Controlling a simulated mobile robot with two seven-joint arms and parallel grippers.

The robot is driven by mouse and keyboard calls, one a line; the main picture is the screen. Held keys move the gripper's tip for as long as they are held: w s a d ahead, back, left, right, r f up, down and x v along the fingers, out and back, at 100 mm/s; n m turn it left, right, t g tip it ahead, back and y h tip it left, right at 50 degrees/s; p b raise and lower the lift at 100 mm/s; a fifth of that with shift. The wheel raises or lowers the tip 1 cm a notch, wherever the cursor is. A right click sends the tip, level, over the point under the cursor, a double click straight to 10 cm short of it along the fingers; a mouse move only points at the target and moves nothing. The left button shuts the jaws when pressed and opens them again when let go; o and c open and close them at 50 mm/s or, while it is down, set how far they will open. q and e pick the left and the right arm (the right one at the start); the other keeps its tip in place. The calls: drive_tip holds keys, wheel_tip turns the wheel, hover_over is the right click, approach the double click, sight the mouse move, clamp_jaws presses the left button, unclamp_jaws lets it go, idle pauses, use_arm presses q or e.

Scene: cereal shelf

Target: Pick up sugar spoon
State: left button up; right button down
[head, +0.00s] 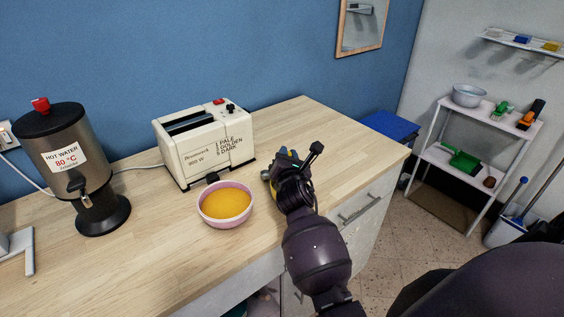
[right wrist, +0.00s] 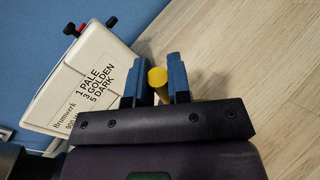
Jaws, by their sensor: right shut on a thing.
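My right gripper (head: 279,170) is over the wooden counter, right of the pink bowl. In the right wrist view, its two blue fingers (right wrist: 160,78) are shut on a yellow thing (right wrist: 157,76) with a round end. Only this end and a little yellow below it show; the rest is hidden, so I cannot tell if it is the sugar spoon. In the head view, a bit of yellow (head: 266,175) shows at the gripper's left side. No other spoon is visible. My left gripper is not in view.
The pink bowl (head: 227,222) with orange-yellow contents stands close left of the gripper. A cream toaster (head: 205,145) stands behind, and a hot water dispenser (head: 66,160) at left. The counter (head: 300,118) is clear behind the gripper. A white shelf (head: 470,125) stands right.

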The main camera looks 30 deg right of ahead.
wheel_tip(320, 180, up, 19)
drive_tip(key=p, duration=0.3)
drive_tip(key=shift+r, duration=0.2)
idle(0.6)
